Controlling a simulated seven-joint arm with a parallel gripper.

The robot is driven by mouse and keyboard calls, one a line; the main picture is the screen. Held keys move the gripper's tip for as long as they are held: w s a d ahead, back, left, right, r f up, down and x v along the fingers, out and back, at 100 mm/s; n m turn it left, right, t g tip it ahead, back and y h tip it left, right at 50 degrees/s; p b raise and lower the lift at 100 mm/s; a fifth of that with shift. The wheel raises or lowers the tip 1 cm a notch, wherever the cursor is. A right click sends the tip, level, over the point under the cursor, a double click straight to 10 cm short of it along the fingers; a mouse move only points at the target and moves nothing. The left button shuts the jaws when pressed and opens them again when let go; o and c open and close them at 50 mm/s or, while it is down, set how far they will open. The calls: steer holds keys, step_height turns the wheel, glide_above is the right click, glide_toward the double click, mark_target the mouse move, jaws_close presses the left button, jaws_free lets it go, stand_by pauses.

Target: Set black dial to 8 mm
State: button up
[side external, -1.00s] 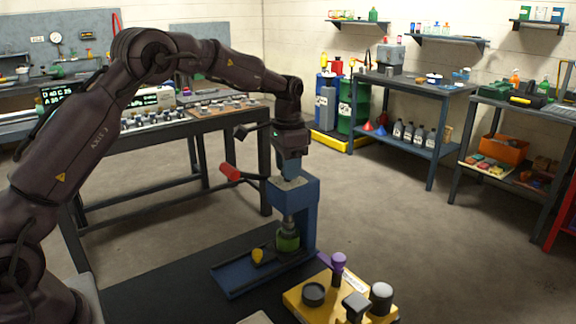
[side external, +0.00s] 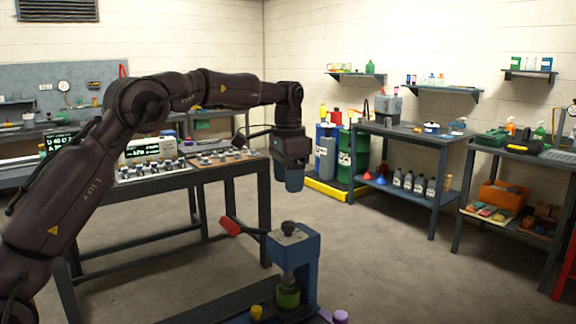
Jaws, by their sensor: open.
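A small black dial (side external: 288,228) sits on the top of a blue press-like stand (side external: 305,255). Its scale marks are too small to read. My gripper (side external: 290,188) hangs above the dial, pointing down, with clear space between its blue-grey fingers and the dial. It is open and holds nothing that I can see. A green part (side external: 288,297) sits under the stand's spindle. A red-handled lever (side external: 231,226) sticks out from the stand's left side.
A yellow knob (side external: 257,312) and a purple knob (side external: 340,316) show at the bottom edge. A bench with several motors or knobs (side external: 205,158) stands behind my arm. Shelving tables stand at the right. The floor right of the stand is clear.

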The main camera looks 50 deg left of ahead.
steer(key=shift+r, duration=1.5)
